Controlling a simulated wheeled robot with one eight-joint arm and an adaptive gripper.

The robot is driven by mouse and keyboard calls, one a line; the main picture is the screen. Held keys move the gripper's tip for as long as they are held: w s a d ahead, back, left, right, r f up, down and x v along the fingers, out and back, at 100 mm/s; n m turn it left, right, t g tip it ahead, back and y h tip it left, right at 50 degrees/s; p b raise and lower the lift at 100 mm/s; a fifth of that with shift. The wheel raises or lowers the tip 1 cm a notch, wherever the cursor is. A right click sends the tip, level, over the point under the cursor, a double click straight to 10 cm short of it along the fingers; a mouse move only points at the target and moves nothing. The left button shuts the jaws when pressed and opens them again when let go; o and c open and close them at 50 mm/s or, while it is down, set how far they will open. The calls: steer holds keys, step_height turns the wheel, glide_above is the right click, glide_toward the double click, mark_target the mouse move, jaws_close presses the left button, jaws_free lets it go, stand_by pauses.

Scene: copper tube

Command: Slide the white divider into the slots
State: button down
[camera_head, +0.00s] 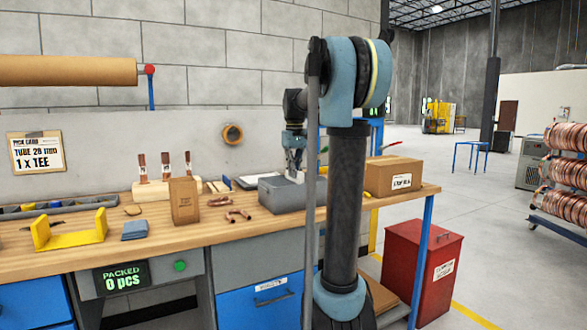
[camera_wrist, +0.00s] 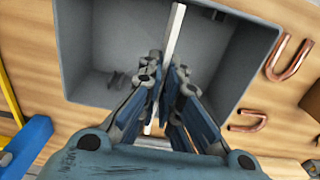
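The white divider (camera_wrist: 176,33) shows as a thin strip, edge-on, between the fingers of my gripper (camera_wrist: 164,75) in the wrist view. The fingers are closed on it from both sides and hide its middle. It is over the open grey box (camera_wrist: 82,50), crossing its opening; I cannot tell how deep it reaches. Small dark marks, perhaps slots, show inside the box left and right of the fingers. In the head view my gripper (camera_head: 294,160) points down above the grey box (camera_head: 282,196), and a pale bit of the divider (camera_head: 295,176) shows below it.
Copper bends (camera_head: 238,215) lie on the wooden bench (camera_head: 150,238) left of the box. A brown carton (camera_head: 184,201) and a yellow holder (camera_head: 70,232) stand farther left. A labelled cardboard box (camera_head: 393,175) stands to the right. My arm hides part of the grey box.

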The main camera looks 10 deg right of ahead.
steer(key=shift+f, duration=1.1)
steer(key=shift+s, duration=0.1)
steer(key=shift+f, duration=2.95)
stand_by(1.0)
steer(key=c, duration=1.7)
jaws_free()
steer(key=shift+r, duration=0.1)
step_height(320, 180, up, 12)
steer(key=shift+f, duration=0.15)
